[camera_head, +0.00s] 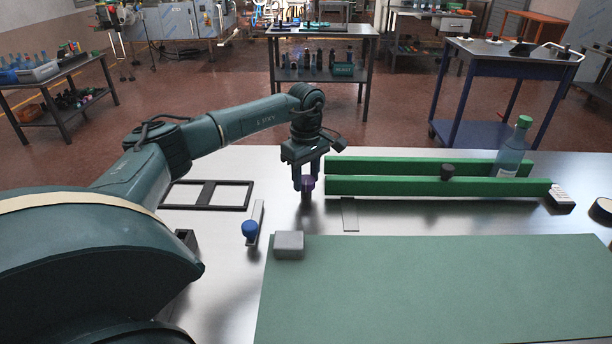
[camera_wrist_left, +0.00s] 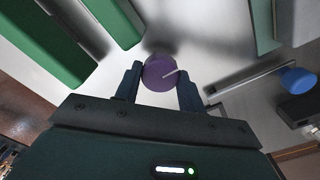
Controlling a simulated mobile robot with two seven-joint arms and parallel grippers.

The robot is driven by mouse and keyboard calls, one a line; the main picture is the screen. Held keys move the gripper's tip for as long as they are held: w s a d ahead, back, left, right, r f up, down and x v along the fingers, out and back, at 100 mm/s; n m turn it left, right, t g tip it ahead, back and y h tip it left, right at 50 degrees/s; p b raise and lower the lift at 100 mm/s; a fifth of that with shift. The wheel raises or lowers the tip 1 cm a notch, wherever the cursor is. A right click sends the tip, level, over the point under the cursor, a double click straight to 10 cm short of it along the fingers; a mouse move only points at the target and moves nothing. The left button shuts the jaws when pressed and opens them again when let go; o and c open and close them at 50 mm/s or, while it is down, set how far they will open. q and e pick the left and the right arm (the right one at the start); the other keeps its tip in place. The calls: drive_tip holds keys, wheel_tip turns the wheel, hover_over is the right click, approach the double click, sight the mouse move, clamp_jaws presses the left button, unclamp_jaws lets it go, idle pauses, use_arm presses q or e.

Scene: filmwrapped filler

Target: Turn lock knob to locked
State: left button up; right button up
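A round purple knob (camera_head: 308,184) with a dark base stands on the metal table, left of the green rails. My left gripper (camera_head: 307,183) comes down from above with one finger on each side of the knob. In the wrist view my left gripper (camera_wrist_left: 160,84) has both fingers against the knob's sides, with no clear gap. My right gripper is in neither view. No lock markings can be made out.
A blue-knobbed lever (camera_head: 250,229) and a black frame (camera_head: 208,194) lie to the left. A grey block (camera_head: 289,244) sits on the green mat (camera_head: 440,290) in front.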

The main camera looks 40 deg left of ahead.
sight(306, 179)
use_arm(q)
drive_tip(key=o, duration=0.5)
drive_tip(key=shift+c, duration=0.2)
wheel_tip(306, 179, up, 13)
drive_tip(key=shift+r+b, duration=0.15)
drive_tip(key=shift+b, duration=0.15)
idle(0.4)
